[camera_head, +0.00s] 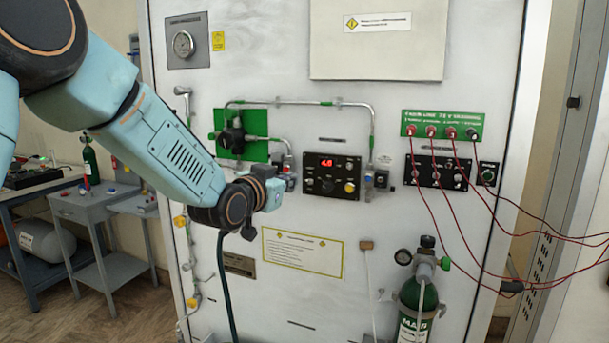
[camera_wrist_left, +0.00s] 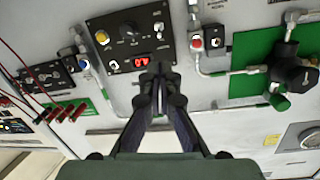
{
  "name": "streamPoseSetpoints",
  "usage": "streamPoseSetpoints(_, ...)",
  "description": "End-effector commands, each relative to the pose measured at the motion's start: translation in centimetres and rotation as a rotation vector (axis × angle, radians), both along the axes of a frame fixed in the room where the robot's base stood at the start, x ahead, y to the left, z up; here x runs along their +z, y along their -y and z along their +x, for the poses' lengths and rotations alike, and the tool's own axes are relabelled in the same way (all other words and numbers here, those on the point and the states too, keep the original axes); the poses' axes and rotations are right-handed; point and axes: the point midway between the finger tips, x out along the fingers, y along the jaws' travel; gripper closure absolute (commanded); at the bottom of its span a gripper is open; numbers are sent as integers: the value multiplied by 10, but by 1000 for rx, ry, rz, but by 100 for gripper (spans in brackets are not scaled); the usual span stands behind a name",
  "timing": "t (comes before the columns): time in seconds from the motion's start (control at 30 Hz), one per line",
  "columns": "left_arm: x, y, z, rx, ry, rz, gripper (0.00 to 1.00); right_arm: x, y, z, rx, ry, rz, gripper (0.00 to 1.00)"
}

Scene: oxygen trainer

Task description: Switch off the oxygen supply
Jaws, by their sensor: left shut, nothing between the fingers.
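A black control panel (camera_head: 332,176) with a red lit display, a knob and a yellow button is on the white wall; it also fills the upper middle of the left wrist view (camera_wrist_left: 128,38). A black valve (camera_head: 233,136) sits on a green plate to its upper left, and shows at the right of the left wrist view (camera_wrist_left: 292,72). A green cylinder (camera_head: 412,298) with a gauge stands low at the right. My left gripper (camera_head: 275,189) is shut and empty, in front of the wall at the panel's left. Its fingertips (camera_wrist_left: 160,76) overlap the panel's edge; contact is unclear. My right gripper is not visible.
A pipe (camera_head: 300,103) runs above the control panel. Grey side tables (camera_head: 90,203) stand at the left.

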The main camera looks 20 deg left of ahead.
Motion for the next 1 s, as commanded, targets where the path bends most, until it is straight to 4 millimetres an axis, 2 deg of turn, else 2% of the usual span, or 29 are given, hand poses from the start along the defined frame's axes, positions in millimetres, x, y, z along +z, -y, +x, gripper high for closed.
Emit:
streamPoseSetpoints(0.3,-5,6,48,-2,-1,4,100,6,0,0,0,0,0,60)
streamPoseSetpoints(0.5,-7,7,69,-2,-2,2,100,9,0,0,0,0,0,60)
streamPoseSetpoints(0.7,-8,9,78,-1,-1,1,100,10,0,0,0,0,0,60)
streamPoseSetpoints(1.0,-9,9,79,-1,-1,0,100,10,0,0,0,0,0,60)
